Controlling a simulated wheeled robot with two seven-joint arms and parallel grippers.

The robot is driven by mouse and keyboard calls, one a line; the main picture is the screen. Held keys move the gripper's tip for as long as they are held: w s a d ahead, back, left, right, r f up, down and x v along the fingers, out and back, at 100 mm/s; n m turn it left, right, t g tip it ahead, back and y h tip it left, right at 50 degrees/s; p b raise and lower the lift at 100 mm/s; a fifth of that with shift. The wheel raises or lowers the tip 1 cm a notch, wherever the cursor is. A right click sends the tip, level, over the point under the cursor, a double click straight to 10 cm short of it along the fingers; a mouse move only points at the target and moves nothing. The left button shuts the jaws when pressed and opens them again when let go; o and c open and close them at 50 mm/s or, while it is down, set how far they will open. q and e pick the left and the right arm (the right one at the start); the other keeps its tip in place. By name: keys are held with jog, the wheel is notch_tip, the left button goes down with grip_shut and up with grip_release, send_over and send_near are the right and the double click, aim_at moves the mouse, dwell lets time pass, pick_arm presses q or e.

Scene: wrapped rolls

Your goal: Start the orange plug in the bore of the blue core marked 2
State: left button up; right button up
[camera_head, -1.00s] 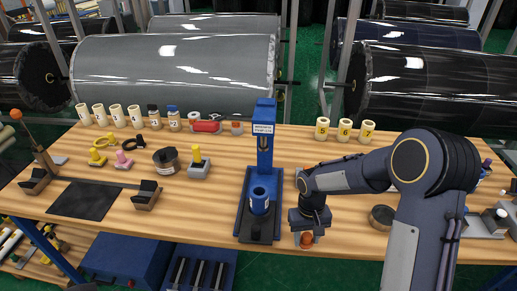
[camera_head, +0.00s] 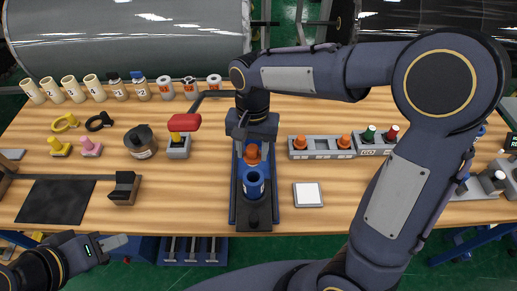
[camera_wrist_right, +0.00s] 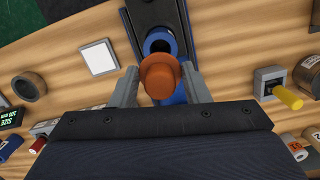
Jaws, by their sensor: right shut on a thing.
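The blue core (camera_head: 254,188) stands upright in the dark blue stand (camera_head: 240,213), its dark bore facing up. It also shows in the right wrist view (camera_wrist_right: 160,36); its number is too small to read. My right gripper (camera_head: 253,143) is shut on the orange plug (camera_head: 253,155), which also sits between its two fingers in the right wrist view (camera_wrist_right: 160,78). The plug is above and just behind the core's mouth, and the open bore still shows, so it appears apart. My left gripper (camera_head: 110,244) is at the lower left, off the table's front edge; its finger gap is unclear.
A grey block with a yellow peg (camera_head: 178,147) is to the left. Cream cores (camera_head: 62,90) line the back.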

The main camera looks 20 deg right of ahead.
aim_at(253, 165)
jog(key=shift+s+r, duration=0.1)
jog(key=shift+s, duration=0.1)
jog(key=shift+w, duration=0.1)
jog(key=shift+f+b, duration=1.75)
jog(key=shift+f, duration=0.75)
jog(key=shift+f+b, duration=0.45)
jog(key=shift+f, duration=0.3)
jog(key=shift+f+b, duration=0.6)
jog(key=shift+f, duration=0.4)
jog(key=o, duration=1)
